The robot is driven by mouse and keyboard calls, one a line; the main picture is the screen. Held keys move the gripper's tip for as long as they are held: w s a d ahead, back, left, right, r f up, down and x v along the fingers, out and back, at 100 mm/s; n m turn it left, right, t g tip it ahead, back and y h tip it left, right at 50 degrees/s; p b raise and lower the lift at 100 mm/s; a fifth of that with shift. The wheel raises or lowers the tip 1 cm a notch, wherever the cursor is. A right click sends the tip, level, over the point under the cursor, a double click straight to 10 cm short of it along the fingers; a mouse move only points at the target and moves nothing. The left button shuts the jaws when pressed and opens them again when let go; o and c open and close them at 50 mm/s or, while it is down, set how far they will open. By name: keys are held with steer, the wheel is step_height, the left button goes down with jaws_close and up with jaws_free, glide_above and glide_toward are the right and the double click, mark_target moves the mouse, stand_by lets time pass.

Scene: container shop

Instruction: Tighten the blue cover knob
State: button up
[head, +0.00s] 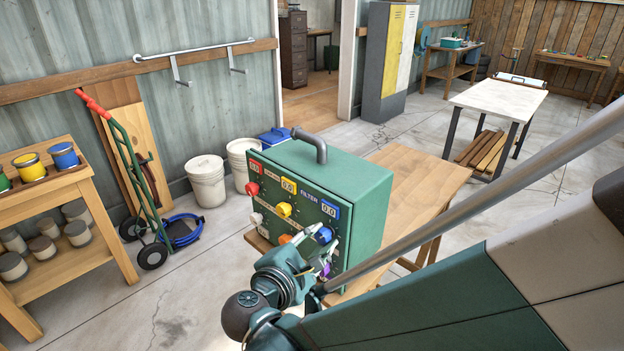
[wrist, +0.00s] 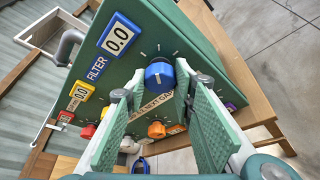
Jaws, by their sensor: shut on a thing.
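The green control box (head: 345,190) stands on a wooden table. Its blue knob (head: 323,235) is on the front panel, under the blue-framed display (head: 329,211) marked FILTER, which reads 0.0. In the wrist view, the blue knob (wrist: 160,75) has small tick marks on the panel around it. My gripper (head: 318,242) is at the panel, with its two green-padded fingers on either side of the blue knob. In the wrist view, my gripper (wrist: 160,90) is shut on this knob. The contact points are partly hidden by the fingers.
Close by on the panel are a yellow knob (head: 284,210), a red knob (head: 252,189), a white knob (head: 256,219) and an orange knob (wrist: 156,130). A grey handle (head: 318,146) tops the box. The wooden table (head: 420,172) is bare at right.

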steer(key=shift+f+m+t, duration=0.1)
steer(key=shift+m+t, duration=0.2)
steer(key=shift+m, duration=0.1)
steer(key=o, duration=0.9)
steer(key=shift+s, duration=0.15)
steer(key=shift+v, duration=5.85)
